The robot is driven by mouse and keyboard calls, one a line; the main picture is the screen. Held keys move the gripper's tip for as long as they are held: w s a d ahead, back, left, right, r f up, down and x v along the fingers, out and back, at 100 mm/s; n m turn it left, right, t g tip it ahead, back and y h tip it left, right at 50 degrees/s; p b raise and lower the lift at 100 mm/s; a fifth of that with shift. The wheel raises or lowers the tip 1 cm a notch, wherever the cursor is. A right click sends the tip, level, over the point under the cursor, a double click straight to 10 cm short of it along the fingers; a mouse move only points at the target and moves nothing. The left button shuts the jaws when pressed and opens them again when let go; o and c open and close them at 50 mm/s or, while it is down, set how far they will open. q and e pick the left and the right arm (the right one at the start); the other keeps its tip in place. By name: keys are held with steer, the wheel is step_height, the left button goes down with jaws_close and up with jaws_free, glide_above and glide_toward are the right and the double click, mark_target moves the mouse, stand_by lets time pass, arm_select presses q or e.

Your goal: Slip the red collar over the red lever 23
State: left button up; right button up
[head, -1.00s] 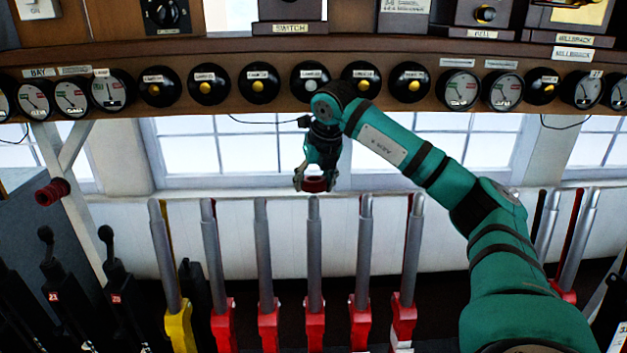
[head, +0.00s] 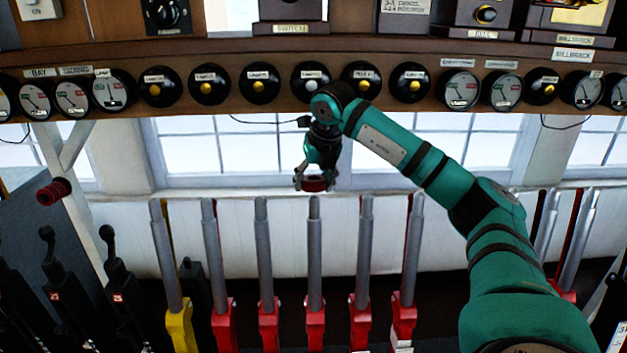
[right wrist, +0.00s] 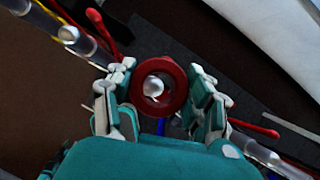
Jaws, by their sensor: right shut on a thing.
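The red collar (head: 316,184) is a thick ring between the fingers of my right gripper (head: 313,181), which is shut on it. A lever with a grey steel handle (head: 315,240) and a red base stands upright directly below it in the head view. The collar appears just above the handle's tip. In the right wrist view, the collar (right wrist: 182,82) sits between both finger pads of my right gripper (right wrist: 160,80). The pale round tip of a lever (right wrist: 153,86) shows through its hole, a little left of centre. I cannot read this lever's number. My left gripper is out of view.
Similar red-based levers stand close on both sides, at left (head: 263,240) and at right (head: 364,240). A yellow-based lever (head: 170,260) is further left. Above runs a wooden shelf (head: 230,110) with dials. A dark red knob-like piece (head: 53,191) sits on the left post.

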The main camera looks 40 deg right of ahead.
mark_target(318, 187)
steer(key=shift+f, duration=0.2)
steer(key=shift+s+a+f+b, duration=0.1)
steer(key=shift+s+f+b, duration=0.05)
steer(key=shift+f+b, duration=0.7)
steer(key=shift+s+a+f+b, duration=0.1)
steer(key=shift+a+f+b, duration=0.05)
steer(key=shift+f+b, duration=0.65)
steer(key=shift+s+a+f+b, duration=0.1)
steer(key=shift+s+f+b, duration=0.05)
steer(key=shift+f+b, duration=0.7)
steer(key=shift+f, duration=0.15)
steer(key=o, duration=1.3)
steer(key=shift+o, duration=0.2)
steer(key=shift+p+v, duration=2.85)
steer(key=shift+v, duration=1.7)
